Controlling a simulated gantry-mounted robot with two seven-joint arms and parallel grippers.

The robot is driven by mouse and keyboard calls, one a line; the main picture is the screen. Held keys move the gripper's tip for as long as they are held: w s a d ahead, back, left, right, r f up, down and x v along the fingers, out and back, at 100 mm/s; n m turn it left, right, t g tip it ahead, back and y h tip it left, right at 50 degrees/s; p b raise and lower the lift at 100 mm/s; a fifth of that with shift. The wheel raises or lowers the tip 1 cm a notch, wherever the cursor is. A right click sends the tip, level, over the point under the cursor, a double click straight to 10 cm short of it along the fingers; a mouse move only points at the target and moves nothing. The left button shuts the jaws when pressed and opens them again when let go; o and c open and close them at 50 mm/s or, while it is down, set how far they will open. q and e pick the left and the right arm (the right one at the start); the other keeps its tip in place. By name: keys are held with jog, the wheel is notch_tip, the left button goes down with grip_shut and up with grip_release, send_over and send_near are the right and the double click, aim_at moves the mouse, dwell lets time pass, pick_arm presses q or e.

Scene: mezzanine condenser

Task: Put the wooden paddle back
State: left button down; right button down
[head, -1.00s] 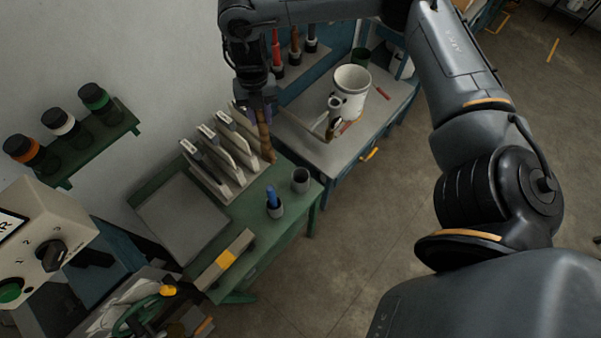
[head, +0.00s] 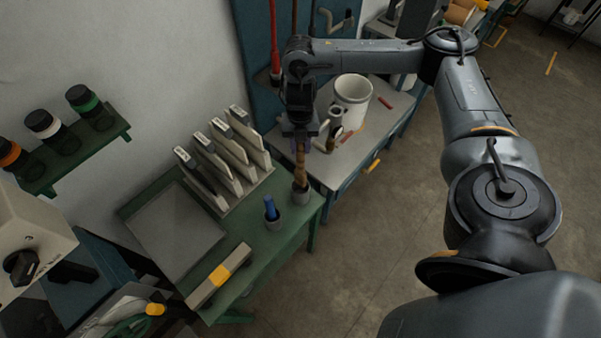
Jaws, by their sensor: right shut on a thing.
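The wooden paddle (head: 300,166) is a brown turned stick, held roughly upright. My right gripper (head: 300,136) is shut on its upper part. The paddle's lower end meets the mouth of a small grey cup (head: 301,196) at the right edge of the green table (head: 262,251). I cannot tell how far inside the cup the end is. My left gripper is not in view.
Beside the grey cup stands another cup with a blue-handled item (head: 270,208). A rack of upright grey plates (head: 222,160) is to the left. A white pot (head: 352,98) stands on the blue workbench behind. A yellow-banded bar (head: 219,275) lies at the front.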

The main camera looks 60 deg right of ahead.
send_over(301, 173)
jog(key=f, duration=0.4)
jog(key=d+f, duration=0.1)
jog(key=f, duration=0.1)
jog(key=shift+w+f+p, duration=0.35)
jog(key=shift+p, duration=0.05)
notch_tip(301, 173, down, 4)
jog(key=shift+f, duration=0.55)
jog(key=c, duration=0.8)
grip_release()
jog(key=shift+c, duration=0.2)
